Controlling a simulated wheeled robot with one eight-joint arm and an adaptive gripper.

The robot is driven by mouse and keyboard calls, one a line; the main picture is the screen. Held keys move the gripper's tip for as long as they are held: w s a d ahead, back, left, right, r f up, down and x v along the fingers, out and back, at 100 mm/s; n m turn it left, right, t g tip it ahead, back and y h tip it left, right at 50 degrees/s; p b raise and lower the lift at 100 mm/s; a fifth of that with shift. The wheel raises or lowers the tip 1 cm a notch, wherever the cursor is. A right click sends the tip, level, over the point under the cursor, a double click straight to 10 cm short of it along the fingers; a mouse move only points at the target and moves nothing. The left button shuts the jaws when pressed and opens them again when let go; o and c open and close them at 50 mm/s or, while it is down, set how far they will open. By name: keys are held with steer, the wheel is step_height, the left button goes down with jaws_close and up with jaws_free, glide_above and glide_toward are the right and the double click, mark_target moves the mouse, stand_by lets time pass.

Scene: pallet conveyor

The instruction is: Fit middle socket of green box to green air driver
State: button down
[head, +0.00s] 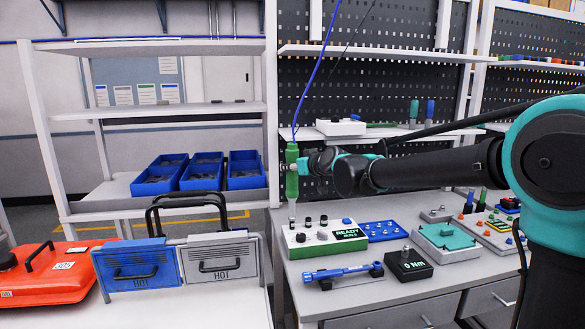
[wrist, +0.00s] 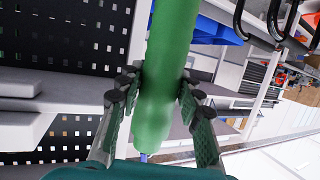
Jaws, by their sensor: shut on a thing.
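The green air driver (head: 292,180) hangs upright from a blue hose in the head view. My gripper (head: 303,167) is shut on its body from the right. In the wrist view the green driver (wrist: 160,90) fills the space between the fingers of my gripper (wrist: 157,95). The green box (head: 332,251) stands on the bench below, with a white top, a READY display and several dark and grey sockets or knobs. The driver's metal tip (head: 292,212) points down at the box's left back edge. I cannot tell whether it touches, or whether a socket is on it.
A blue tray (head: 383,231) lies behind and right of the box. A blue torque tool (head: 340,272) on a stand and a black 0 Nm block (head: 408,265) are in front. A teal fixture (head: 447,237) stands to the right. Blue and grey HOT cases (head: 140,268) are at left.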

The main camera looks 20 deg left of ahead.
mark_target(295, 151)
steer(key=shift+r, duration=2.45)
steer(key=w+d+r, duration=0.1)
steer(key=w+d, duration=0.2)
steer(key=d, duration=0.2)
steer(key=shift+f, duration=0.15)
steer(key=shift+f, duration=1.4)
